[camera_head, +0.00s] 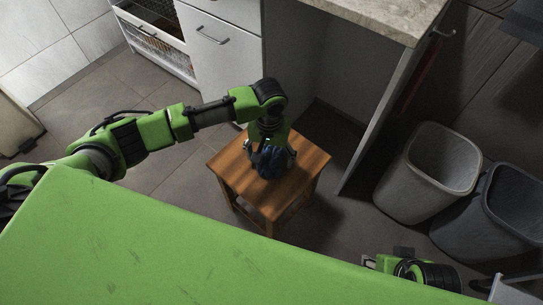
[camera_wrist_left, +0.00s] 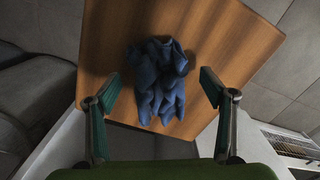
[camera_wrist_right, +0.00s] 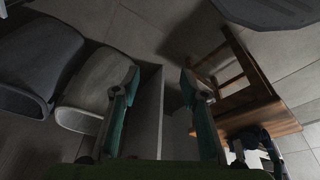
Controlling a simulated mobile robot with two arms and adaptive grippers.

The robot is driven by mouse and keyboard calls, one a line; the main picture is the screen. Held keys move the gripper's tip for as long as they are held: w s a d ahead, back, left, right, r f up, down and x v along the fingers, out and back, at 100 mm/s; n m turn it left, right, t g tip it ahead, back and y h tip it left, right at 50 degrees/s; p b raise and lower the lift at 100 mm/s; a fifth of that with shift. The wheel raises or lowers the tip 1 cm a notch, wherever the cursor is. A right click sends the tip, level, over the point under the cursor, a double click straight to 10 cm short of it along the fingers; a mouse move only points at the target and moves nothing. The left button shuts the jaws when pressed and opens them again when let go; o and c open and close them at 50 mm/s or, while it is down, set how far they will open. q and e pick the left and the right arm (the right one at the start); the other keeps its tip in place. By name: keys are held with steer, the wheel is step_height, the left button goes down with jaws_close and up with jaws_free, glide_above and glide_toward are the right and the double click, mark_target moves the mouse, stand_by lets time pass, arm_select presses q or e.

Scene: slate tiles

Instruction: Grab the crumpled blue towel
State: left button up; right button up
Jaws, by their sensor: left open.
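The crumpled blue towel (camera_head: 270,162) lies on a small wooden stool (camera_head: 302,158). In the left wrist view the towel (camera_wrist_left: 158,78) sits in a heap on the stool top (camera_wrist_left: 225,50), ahead of and between my fingers. My left gripper (camera_head: 271,152) is over the stool, pointing down with its fingers on either side of the towel. It is open (camera_wrist_left: 160,85) and holds nothing; the fingers look apart from the towel. My right gripper (camera_wrist_right: 158,82) is open and empty, away from the stool. In the head view it is mostly cut off by my green body.
Two bins, one light grey (camera_head: 425,185) and one dark (camera_head: 490,215), stand at the right. A counter (camera_head: 385,15) with a side panel stands behind the stool. White drawers (camera_head: 222,50) and an open dishwasher (camera_head: 158,38) are at the back left. The tiled floor left of the stool is clear.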

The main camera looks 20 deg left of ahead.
arm_select(q)
steer(key=shift+f, duration=0.6)
steer(key=c, duration=1)
steer(key=shift+o, duration=0.2)
steer(key=shift+r, duration=0.2)
